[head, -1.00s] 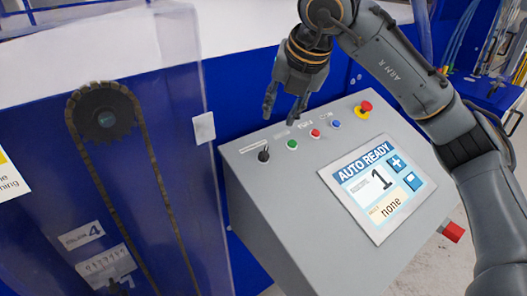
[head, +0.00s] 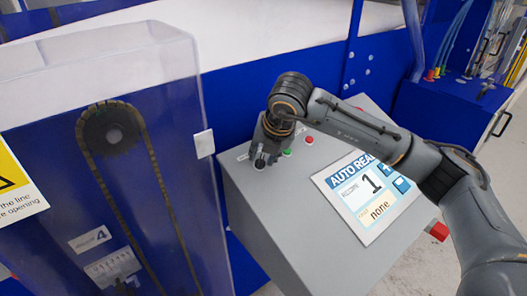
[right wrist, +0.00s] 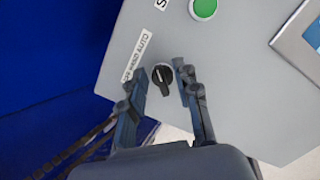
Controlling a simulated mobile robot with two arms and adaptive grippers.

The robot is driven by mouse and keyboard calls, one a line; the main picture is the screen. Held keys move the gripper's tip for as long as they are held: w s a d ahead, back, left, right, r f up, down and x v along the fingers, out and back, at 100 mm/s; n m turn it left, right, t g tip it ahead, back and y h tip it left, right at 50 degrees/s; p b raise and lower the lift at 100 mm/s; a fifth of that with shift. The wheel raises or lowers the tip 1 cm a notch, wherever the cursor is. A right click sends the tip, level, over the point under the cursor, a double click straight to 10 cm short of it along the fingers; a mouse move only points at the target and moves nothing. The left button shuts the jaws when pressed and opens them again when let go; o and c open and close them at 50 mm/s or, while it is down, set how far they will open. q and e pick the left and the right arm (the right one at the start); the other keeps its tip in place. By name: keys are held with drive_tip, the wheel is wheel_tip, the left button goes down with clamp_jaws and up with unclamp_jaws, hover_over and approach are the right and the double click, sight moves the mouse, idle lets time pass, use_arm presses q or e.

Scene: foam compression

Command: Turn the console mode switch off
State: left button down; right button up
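The mode switch (right wrist: 162,76) is a black knob with a pale pointer line at a corner of the grey console (head: 290,225). Its label (right wrist: 137,57) reads OFF HAND AUTO, partly covered by a finger. My right gripper (head: 262,158) is over the switch's corner and hides most of it in the head view. In the right wrist view my right gripper (right wrist: 161,88) is open, with one finger on each side of the knob and gaps between. The knob's pointer lies roughly toward the top of that view. My left gripper is not in view.
A green button (right wrist: 204,8) sits close beside the switch, with a red button (head: 309,140) further along. The console screen (head: 366,197) reads AUTO READY, partly covered by my arm. A clear guard (head: 165,90) over a chain drive stands left of the console.

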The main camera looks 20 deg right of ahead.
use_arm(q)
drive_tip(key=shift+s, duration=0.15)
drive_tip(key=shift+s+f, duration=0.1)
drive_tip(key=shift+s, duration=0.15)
use_arm(e)
clamp_jaws()
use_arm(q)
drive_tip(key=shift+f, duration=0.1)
